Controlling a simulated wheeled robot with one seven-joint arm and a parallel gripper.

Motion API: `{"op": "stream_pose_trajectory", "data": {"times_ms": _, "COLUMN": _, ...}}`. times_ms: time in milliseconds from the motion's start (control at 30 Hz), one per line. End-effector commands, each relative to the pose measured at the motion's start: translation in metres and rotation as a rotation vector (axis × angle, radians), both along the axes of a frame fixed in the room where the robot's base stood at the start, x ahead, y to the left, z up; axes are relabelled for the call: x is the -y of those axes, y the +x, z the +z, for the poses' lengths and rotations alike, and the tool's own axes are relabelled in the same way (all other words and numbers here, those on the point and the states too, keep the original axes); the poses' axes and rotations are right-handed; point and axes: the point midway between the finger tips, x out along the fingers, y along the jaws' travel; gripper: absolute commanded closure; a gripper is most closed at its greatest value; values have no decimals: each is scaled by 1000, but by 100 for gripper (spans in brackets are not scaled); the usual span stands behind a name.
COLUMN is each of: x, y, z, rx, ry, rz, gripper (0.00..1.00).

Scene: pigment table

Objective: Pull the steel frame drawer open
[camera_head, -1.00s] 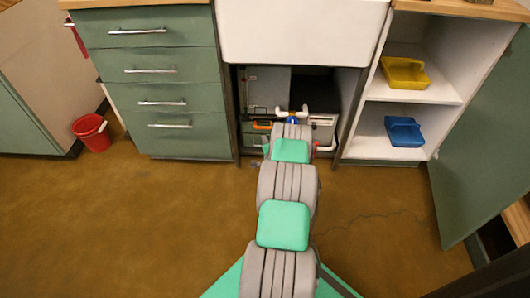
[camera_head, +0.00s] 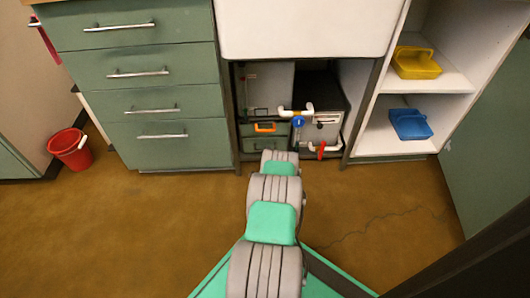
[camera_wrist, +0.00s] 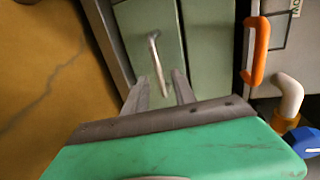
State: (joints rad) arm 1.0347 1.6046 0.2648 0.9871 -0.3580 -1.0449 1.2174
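In the wrist view, a green drawer front (camera_wrist: 133,22) carries a bent steel bar handle (camera_wrist: 155,55). It appears shut. In the head view, this seems to be the lower green front (camera_head: 251,146) under the sink, partly behind my arm. My gripper (camera_wrist: 160,78) is open, its two grey fingers pointing at the front. The lower end of the handle appears between the fingertips; I cannot tell whether they touch it. The gripper's fingers are hidden behind my arm in the head view.
An orange handle (camera_wrist: 257,50) is beside this front in the wrist view. White pipes (camera_head: 298,112) with a blue valve (camera_head: 298,122) and a red lever (camera_head: 321,150) are close on the right. A red bucket (camera_head: 71,148) stands at left. The brown floor is mostly clear.

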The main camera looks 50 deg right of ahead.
Motion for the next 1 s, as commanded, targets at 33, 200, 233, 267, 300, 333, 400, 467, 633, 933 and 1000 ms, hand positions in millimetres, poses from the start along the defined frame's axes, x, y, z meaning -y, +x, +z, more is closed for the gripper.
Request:
{"op": "stream_pose_trajectory", "data": {"times_ms": 33, "x": 7, "y": 7, "z": -7, "rx": 1, "ry": -3, "rz": 1, "gripper": 68}}
{"op": "stream_pose_trajectory", "data": {"times_ms": 200, "x": 23, "y": 21, "z": -9, "rx": 0, "ry": -1, "rz": 1, "gripper": 68}}
{"op": "stream_pose_trajectory", "data": {"times_ms": 233, "x": 24, "y": 22, "z": -9, "rx": 0, "ry": -1, "rz": 1, "gripper": 68}}
{"op": "stream_pose_trajectory", "data": {"times_ms": 267, "x": 24, "y": 23, "z": -9, "rx": -1, "ry": -1, "rz": 1, "gripper": 68}}
{"op": "stream_pose_trajectory", "data": {"times_ms": 300, "x": 25, "y": 24, "z": -8, "rx": 0, "ry": 1, "rz": 2, "gripper": 68}}
{"op": "stream_pose_trajectory", "data": {"times_ms": 333, "x": 25, "y": 24, "z": -8, "rx": 0, "ry": 1, "rz": 2, "gripper": 68}}
{"op": "stream_pose_trajectory", "data": {"times_ms": 400, "x": 24, "y": 24, "z": -7, "rx": 0, "ry": 1, "rz": 2, "gripper": 68}}
{"op": "stream_pose_trajectory", "data": {"times_ms": 467, "x": 24, "y": 25, "z": -7, "rx": -1, "ry": 1, "rz": 3, "gripper": 68}}
{"op": "stream_pose_trajectory", "data": {"times_ms": 633, "x": 24, "y": 25, "z": -7, "rx": -1, "ry": 1, "rz": 4, "gripper": 80}}
{"op": "stream_pose_trajectory", "data": {"times_ms": 933, "x": 24, "y": 25, "z": -7, "rx": -1, "ry": 1, "rz": 4, "gripper": 100}}
{"op": "stream_pose_trajectory", "data": {"times_ms": 1000, "x": 24, "y": 25, "z": -7, "rx": -1, "ry": 1, "rz": 4, "gripper": 100}}
